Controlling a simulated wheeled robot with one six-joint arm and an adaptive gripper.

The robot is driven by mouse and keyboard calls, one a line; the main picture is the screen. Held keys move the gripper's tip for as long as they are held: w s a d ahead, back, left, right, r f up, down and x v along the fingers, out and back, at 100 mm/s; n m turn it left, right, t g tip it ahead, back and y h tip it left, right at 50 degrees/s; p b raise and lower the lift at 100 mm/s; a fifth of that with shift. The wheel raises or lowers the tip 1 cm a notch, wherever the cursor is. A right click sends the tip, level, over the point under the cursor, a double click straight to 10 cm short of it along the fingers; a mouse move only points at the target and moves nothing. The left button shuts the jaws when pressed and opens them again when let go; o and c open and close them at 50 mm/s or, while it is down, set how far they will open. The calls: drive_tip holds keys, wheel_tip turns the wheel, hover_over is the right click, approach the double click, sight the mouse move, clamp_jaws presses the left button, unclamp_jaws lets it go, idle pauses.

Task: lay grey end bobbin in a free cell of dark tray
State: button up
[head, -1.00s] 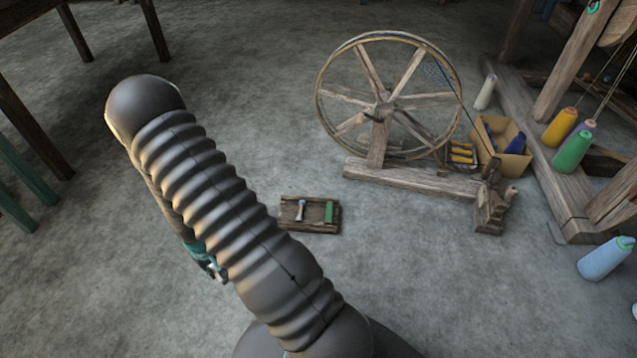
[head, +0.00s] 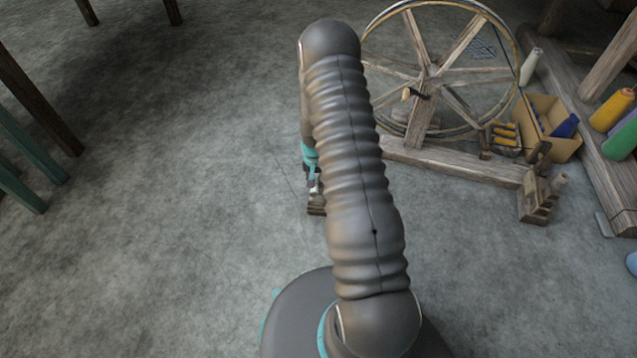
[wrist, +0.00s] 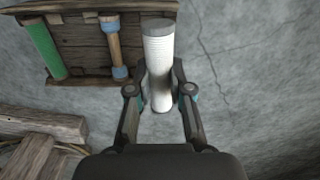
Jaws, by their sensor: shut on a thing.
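My gripper (wrist: 161,78) is shut on a white bobbin with a grey end (wrist: 159,62). In the wrist view the bobbin points away from me, and its far end overlaps the right part of the dark tray (wrist: 88,52). I cannot tell whether it touches the tray. In the head view my gripper (head: 314,184) is just above a visible bit of the tray (head: 316,210); my arm hides the rest.
A spinning wheel (head: 425,135) on a wooden base stands behind and right of my arm. A cardboard box (head: 562,148) and a small wooden stand (head: 536,200) are at the right. Open floor (head: 180,220) lies to the left. Wooden beams (wrist: 40,130) show at the wrist view's lower left.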

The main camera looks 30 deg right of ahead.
sight(319, 196)
drive_tip(key=shift+m, duration=0.3)
drive_tip(key=shift+w+d+f+b, duration=0.1)
drive_tip(key=shift+d+f+b, duration=0.2)
drive_tip(key=shift+f+b, duration=0.75)
drive_tip(key=shift+w+d+f+b, duration=0.1)
drive_tip(key=shift+d+f+b, duration=0.3)
drive_tip(key=shift+f, duration=1.1)
drive_tip(key=shift+w+d+f+b, duration=0.1)
drive_tip(key=shift+d+f+b, duration=0.1)
drive_tip(key=shift+f+b, duration=0.9)
drive_tip(key=shift+f, duration=0.15)
drive_tip(key=o, duration=0.8)
drive_tip(key=shift+o, duration=0.2)
wheel_tip(319, 196, up, 12)
